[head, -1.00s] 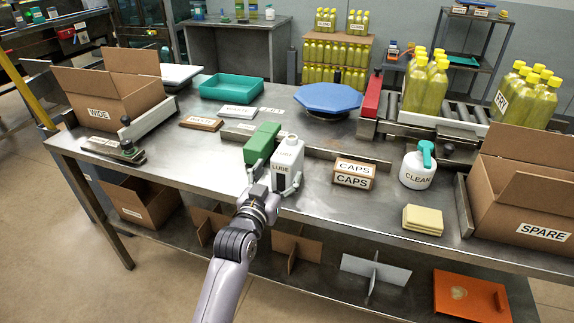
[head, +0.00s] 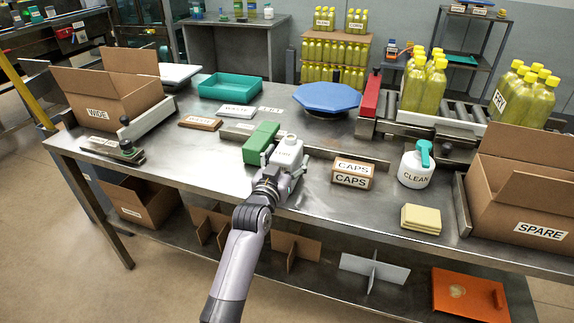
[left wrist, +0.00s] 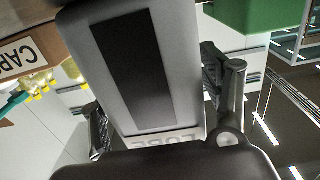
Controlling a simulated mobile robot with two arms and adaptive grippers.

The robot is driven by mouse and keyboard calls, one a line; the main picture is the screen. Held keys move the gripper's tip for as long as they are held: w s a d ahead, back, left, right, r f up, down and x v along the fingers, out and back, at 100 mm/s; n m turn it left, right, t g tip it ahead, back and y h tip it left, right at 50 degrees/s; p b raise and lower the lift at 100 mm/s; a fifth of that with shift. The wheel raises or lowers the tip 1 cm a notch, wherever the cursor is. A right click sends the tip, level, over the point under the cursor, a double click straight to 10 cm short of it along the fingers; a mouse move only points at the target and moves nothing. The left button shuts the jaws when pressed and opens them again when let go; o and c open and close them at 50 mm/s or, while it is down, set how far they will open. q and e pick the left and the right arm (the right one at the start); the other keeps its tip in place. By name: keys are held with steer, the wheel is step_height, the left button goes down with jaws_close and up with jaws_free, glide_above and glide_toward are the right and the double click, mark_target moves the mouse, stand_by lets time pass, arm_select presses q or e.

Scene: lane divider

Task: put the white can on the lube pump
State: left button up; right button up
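The white can (head: 287,150) has a small cap and LUBE lettering and stands on the metal bench in the head view. My left gripper (head: 284,172) is at its near side with fingers apart on either side of the can. In the left wrist view the can (left wrist: 181,25) fills the middle, between the two dark fingers of the left gripper (left wrist: 155,105); a narrow gap shows at the left finger. A green block (head: 261,142) stands close beside the can. I cannot tell which thing is the lube pump. My right gripper is not in view.
A CAPS box (head: 351,175), a CLEAN spray bottle (head: 416,168) and yellow pads (head: 421,219) stand to the right. A blue octagonal plate (head: 327,97) and a teal tray (head: 230,86) lie behind. Cardboard boxes stand at both bench ends.

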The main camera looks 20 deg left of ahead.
arm_select(q)
steer(key=c, duration=1.5)
steer(key=shift+r, duration=0.1)
jaws_close()
steer(key=shift+r, duration=0.1)
